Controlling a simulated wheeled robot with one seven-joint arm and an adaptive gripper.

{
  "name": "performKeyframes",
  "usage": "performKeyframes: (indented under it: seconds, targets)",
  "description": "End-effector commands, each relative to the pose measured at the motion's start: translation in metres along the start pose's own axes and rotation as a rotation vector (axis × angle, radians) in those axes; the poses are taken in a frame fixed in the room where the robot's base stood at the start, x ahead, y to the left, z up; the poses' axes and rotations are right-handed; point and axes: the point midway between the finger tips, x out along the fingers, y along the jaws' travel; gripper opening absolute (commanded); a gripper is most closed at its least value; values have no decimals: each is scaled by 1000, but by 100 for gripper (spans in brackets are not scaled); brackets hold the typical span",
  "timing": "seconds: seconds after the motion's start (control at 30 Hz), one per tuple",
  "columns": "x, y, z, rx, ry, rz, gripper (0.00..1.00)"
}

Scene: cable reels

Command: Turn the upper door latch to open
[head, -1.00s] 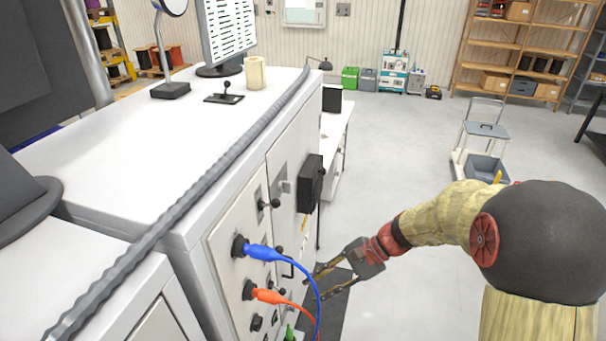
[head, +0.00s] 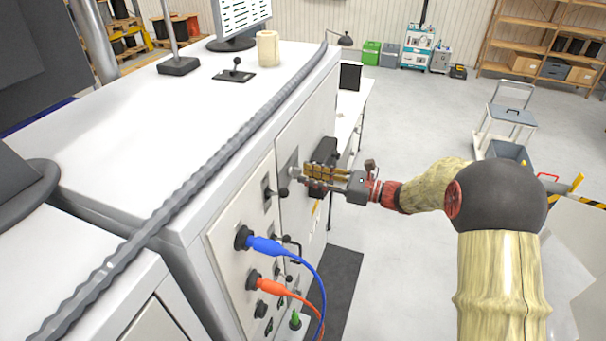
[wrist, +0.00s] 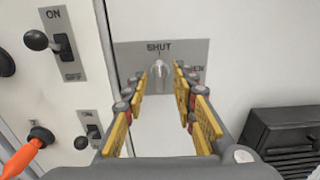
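The upper door latch (wrist: 159,69) is a small pale handle on a grey plate marked SHUT at the top and, partly hidden, OPEN at the right. It points up toward SHUT. My gripper (wrist: 161,80) is open, with its yellow-padded fingers on the left and right of the latch. A gap shows on both sides, and I cannot tell whether the tips reach past it. In the head view my gripper (head: 306,175) is at the cabinet door, close to the latch plate (head: 289,166).
Left of the latch is an ON/OFF switch with a black ball knob (wrist: 37,40). A black box (wrist: 284,138) sticks out from the door at the lower right. Blue (head: 265,246) and orange (head: 270,287) plugs with cables hang below.

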Motion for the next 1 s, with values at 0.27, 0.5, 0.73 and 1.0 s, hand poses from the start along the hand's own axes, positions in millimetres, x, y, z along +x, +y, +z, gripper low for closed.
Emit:
performKeyframes:
  seconds: [0.27, 0.5, 0.73, 1.0]
  targets:
    - [23, 0, 0, 0, 1, 0, 27]
    - [24, 0, 0, -1, 1, -1, 27]
    - [24, 0, 0, -1, 1, -1, 15]
    - [24, 0, 0, -1, 1, -1, 0]
